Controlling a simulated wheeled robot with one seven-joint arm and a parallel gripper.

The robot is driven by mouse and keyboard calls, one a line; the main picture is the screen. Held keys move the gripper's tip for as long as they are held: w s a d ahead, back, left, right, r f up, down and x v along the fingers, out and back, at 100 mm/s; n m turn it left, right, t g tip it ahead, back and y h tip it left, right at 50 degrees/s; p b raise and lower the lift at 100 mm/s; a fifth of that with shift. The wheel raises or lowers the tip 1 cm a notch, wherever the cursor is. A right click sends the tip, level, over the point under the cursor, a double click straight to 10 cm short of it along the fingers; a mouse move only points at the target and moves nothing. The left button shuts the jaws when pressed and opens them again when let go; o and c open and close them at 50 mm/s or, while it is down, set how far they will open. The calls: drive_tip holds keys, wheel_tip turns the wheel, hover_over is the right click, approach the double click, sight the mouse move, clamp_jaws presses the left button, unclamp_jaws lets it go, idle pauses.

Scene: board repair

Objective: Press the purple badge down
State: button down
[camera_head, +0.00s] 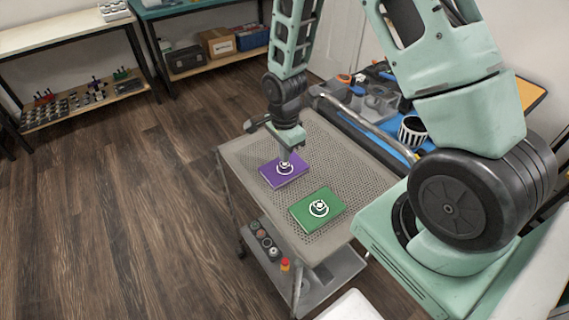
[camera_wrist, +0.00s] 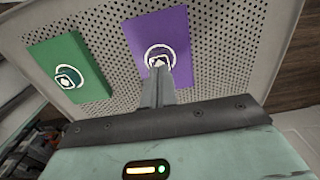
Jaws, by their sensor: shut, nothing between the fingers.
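A purple badge (camera_head: 275,174), a flat square plate with a white ring mark, lies on the perforated grey table top. My gripper (camera_head: 285,158) is shut and points down over the badge's white ring. In the wrist view the shut fingertips (camera_wrist: 158,72) overlap the lower part of the ring on the purple badge (camera_wrist: 174,33). I cannot tell whether they touch it. A green badge (camera_head: 328,203) with a similar white mark lies to the right and nearer; it also shows in the wrist view (camera_wrist: 88,60).
The perforated table top (camera_head: 240,151) is bare around the badges and has a raised rim.

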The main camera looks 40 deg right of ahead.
drive_tip(key=shift+f+b, duration=0.7)
drive_tip(key=shift+f, duration=0.35)
idle(0.9)
drive_tip(key=shift+r, duration=0.15)
wheel_tip(320, 180, up, 8)
drive_tip(key=p, duration=0.6)
idle(0.6)
